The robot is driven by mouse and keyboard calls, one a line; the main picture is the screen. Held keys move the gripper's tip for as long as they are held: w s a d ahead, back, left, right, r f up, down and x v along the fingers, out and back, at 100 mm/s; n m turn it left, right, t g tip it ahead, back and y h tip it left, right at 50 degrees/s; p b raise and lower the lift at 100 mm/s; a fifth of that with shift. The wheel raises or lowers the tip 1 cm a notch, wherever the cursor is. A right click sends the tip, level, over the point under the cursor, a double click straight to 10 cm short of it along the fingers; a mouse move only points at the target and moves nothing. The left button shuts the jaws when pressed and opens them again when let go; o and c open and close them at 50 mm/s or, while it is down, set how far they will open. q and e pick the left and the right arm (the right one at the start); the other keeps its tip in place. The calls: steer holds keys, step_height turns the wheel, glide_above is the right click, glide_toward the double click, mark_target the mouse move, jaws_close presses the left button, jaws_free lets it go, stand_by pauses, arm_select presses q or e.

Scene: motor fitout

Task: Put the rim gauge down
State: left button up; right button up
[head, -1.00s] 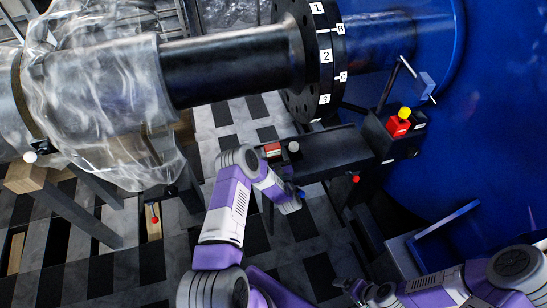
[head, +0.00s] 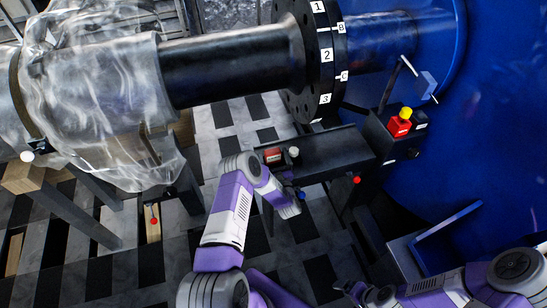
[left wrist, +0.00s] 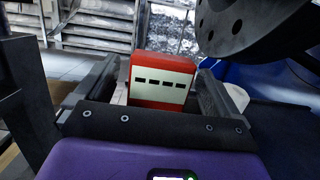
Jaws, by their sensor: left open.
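The rim gauge appears to be the red block with a pale face and dark marks (left wrist: 162,80). In the head view the red block (head: 273,154) is at the left end of the dark bench (head: 335,158), partly behind my arm. My left gripper (head: 288,180) is at the bench's front edge, mostly hidden by its own wrist. In the left wrist view its dark fingers (left wrist: 155,88) stand apart on either side of the block. What lies under the block is hidden. My right gripper (head: 347,288) is low, far from the bench; its jaws are too small to read.
A white-topped knob (head: 293,152) stands just right of the block. The black numbered flange (head: 325,55) hangs above the bench. A red and yellow button box (head: 401,122) and the blue motor housing (head: 480,120) are to the right.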

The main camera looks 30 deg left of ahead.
arm_select(q)
steer(key=shift+r, duration=0.1)
steer(key=shift+r, duration=0.15)
steer(key=p+v, duration=0.1)
steer(key=v, duration=0.2)
steer(key=s+d+p, duration=0.1)
steer(key=p, duration=0.4)
steer(key=shift+d, duration=0.3)
steer(key=p+v, duration=0.7)
steer(key=shift+f, duration=0.35)
steer(key=shift+s, duration=0.15)
